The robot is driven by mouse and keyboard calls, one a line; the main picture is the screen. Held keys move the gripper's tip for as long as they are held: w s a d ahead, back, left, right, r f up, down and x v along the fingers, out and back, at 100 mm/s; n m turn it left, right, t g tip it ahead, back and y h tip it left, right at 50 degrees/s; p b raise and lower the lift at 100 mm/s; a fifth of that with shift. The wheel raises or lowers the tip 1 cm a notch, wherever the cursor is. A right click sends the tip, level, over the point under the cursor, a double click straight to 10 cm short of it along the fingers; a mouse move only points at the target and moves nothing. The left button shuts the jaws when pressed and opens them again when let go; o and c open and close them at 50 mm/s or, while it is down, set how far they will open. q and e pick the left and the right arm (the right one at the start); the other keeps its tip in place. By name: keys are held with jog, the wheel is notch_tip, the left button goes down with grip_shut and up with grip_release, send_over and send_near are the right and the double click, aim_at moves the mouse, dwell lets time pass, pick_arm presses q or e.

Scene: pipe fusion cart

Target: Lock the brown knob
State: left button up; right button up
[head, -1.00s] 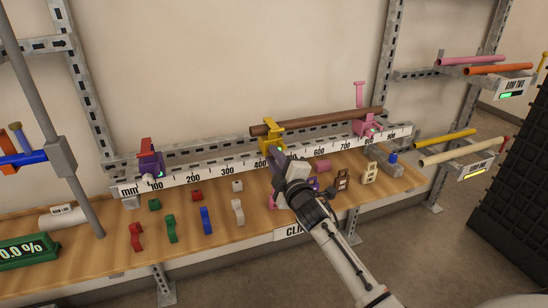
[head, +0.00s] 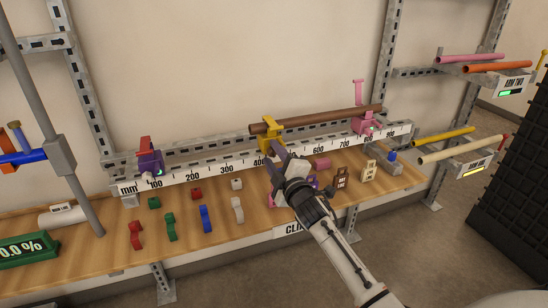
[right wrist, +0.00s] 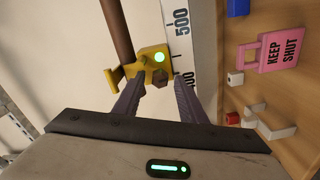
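The brown knob (right wrist: 160,79) is a small block on the front of a yellow clamp (right wrist: 152,60), below a lit green dot. My right gripper (right wrist: 160,86) is open, with one finger on each side of the knob and its tips near the clamp; I cannot tell whether they touch it. In the head view the yellow clamp (head: 270,136) sits on the rail under a brown pipe (head: 320,119). My right gripper (head: 269,152) is in front of that clamp, and the knob is not clear there. My left gripper is not in view.
The millimetre rail (head: 205,170) also bears a purple clamp (head: 150,163) at left and a pink clamp (head: 362,124) at right. Several coloured blocks, tags and a pink padlock-shaped tag (right wrist: 268,56) lie on the wooden shelf (head: 185,245) below. A grey post (head: 45,110) stands at left.

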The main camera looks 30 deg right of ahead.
jog(key=v, duration=1)
jog(key=shift+s+a, duration=0.1)
